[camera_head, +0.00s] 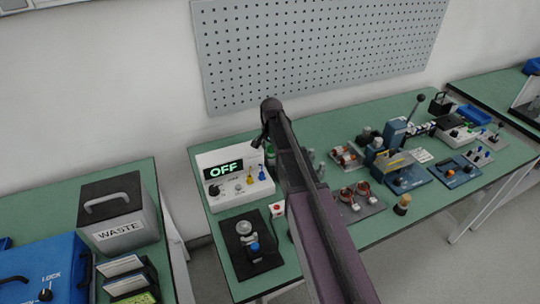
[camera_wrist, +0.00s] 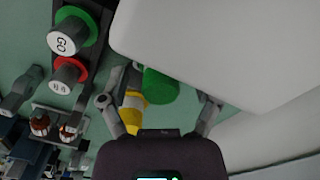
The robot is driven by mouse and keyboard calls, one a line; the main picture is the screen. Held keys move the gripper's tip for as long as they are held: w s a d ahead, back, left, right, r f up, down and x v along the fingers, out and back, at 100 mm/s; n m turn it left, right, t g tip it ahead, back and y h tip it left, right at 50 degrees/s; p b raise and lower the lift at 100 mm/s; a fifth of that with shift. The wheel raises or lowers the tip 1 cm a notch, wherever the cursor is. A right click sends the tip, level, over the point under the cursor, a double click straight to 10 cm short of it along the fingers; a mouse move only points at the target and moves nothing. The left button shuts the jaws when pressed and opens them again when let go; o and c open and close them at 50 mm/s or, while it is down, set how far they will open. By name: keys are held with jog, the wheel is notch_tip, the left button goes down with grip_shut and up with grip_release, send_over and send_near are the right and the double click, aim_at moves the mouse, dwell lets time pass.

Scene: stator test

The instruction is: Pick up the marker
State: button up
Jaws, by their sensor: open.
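My gripper (camera_wrist: 166,98) is open in the wrist view, with one finger on each side and nothing clamped between them. A green cylinder (camera_wrist: 160,86) shows between the fingers, with a yellow and white piece (camera_wrist: 133,103) beside it. It may be the marker, but I cannot tell for sure, and its lower part is hidden by my gripper's body. In the head view my gripper (camera_head: 266,125) is above the left part of the green bench, by a small green thing (camera_head: 270,152) partly hidden behind my arm.
A white box reading OFF (camera_head: 225,165) stands close to my gripper; a big pale surface (camera_wrist: 230,45) fills the wrist view's upper right. A green GO button (camera_wrist: 72,30) and a red button (camera_wrist: 68,74) are at left. Several devices crowd the bench's right (camera_head: 395,165).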

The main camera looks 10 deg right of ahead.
grip_shut()
jog(key=shift+r, duration=0.1)
dwell(0.4)
notch_tip(320, 180, up, 10)
jog(key=p, duration=1)
jog(key=shift+s, duration=0.15)
dwell(0.8)
